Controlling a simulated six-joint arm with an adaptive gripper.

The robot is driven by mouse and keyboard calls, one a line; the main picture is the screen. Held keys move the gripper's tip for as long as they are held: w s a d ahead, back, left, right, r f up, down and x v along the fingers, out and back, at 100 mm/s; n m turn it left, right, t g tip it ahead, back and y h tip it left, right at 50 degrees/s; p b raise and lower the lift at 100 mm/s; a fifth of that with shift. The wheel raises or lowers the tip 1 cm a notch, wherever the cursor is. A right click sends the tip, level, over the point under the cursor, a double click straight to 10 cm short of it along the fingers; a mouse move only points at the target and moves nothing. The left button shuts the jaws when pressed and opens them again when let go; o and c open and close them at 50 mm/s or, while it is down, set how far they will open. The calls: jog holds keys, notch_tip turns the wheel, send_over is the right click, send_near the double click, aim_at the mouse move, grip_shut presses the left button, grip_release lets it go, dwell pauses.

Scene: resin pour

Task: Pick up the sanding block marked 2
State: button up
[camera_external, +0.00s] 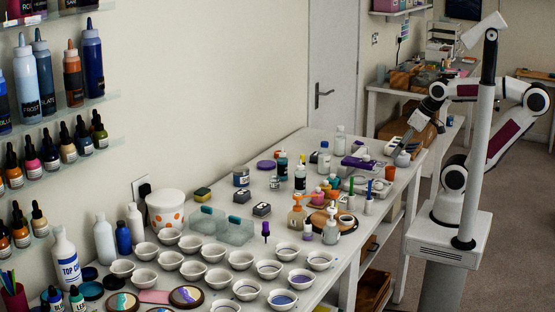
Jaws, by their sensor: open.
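Two small dark grey blocks with pale marks on top lie on the white worktable (345,240). One grey block (241,197) is farther left, and the other grey block (262,209) is a little nearer and to the right. They look like sanding blocks, but their marks are too small to read, so I cannot tell which is marked 2. My gripper (396,153) is over the far right end of the table, well apart from both blocks. It is open, with nothing visible in it; its fingertips are small and hard to make out.
Several white cups (269,268) fill the near table. Pump bottles (297,216), small bottles and a round wooden board (322,221) stand to the right. A spotted white bucket (166,212) and a yellow-green sponge (202,195) are left.

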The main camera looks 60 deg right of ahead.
dwell(0.3)
jog(key=w+a+t+y, duration=0.1)
jog(key=w+a, duration=0.4)
jog(key=w, duration=0.5)
jog(key=w+a+n+t+y, duration=0.1)
jog(key=w+a+t, duration=0.1)
jog(key=w+a, duration=0.5)
jog(key=w+a+t+y, duration=0.1)
jog(key=w+a, duration=0.2)
jog(key=w, duration=0.9)
jog(key=w+a+f+t, duration=0.2)
jog(key=w+a+f, duration=0.35)
jog(key=w, duration=0.35)
jog(key=t+h, duration=0.2)
jog(key=h, duration=0.1)
send_near(242, 196)
jog(key=d, duration=0.1)
jog(key=w+d, duration=0.2)
jog(key=shift+d+r+m, duration=0.1)
jog(key=shift+r+m, duration=0.25)
jog(key=shift+m, duration=0.05)
jog(key=shift+w+f, duration=0.2)
jog(key=shift+f, duration=0.3)
jog(key=shift+x, duration=1.3)
